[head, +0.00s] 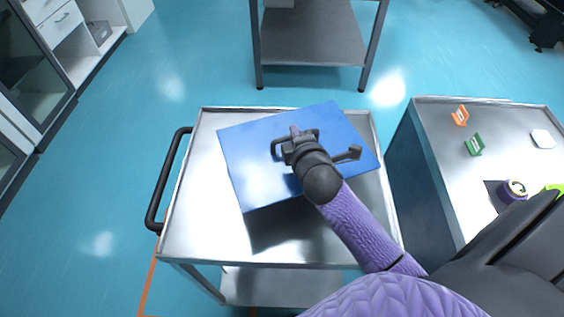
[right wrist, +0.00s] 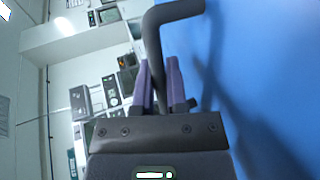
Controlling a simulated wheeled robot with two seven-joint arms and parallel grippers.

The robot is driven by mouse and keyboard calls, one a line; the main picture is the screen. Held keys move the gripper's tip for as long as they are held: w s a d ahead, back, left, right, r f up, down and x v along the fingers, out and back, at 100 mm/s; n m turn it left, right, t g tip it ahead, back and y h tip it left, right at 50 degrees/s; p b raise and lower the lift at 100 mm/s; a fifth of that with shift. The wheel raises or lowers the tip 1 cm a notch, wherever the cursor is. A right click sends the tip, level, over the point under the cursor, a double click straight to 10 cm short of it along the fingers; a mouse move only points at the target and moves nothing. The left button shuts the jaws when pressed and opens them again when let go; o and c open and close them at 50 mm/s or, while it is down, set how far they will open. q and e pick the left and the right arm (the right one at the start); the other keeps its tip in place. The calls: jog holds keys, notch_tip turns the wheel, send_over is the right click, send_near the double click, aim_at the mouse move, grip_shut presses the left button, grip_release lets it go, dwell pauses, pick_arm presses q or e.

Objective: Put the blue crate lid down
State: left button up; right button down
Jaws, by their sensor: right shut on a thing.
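The blue crate lid (head: 245,170) is a flat blue panel with dark handles, seen over the metal cart (head: 185,225) in the head view. It lies turned at an angle to the cart, and a shadow shows below its near edge. I cannot tell whether any edge touches the cart. My right gripper (head: 296,137) is shut on a dark handle of the lid. The right wrist view shows the purple fingers (right wrist: 160,85) around the handle bar (right wrist: 155,45), with the blue lid face (right wrist: 265,80) beside them. My left gripper is not in view.
The cart has a black push handle (head: 165,180) on its left and a lower shelf. A table at right (head: 440,165) holds an orange piece (head: 460,116), a green piece (head: 475,145) and a white piece (head: 543,138). A grey table (head: 310,45) stands beyond the cart.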

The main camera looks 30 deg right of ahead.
jog(key=f, duration=0.2)
jog(key=f+b, duration=0.2)
jog(key=f, duration=0.1)
jog(key=shift+a+f, duration=0.3)
jog(key=shift+a, duration=0.1)
notch_tip(320, 180, down, 3)
jog(key=shift+b, duration=0.95)
jog(key=shift+r, duration=0.25)
jog(key=c, duration=0.7)
grip_release()
jog(key=shift+f, duration=0.1)
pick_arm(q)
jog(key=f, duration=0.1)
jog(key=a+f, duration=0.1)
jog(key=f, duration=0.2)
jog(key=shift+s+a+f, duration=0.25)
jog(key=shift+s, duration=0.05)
pick_arm(e)
jog(key=shift+o, duration=0.2)
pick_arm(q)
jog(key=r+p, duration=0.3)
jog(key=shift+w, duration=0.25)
pick_arm(e)
jog(key=v, duration=1.2)
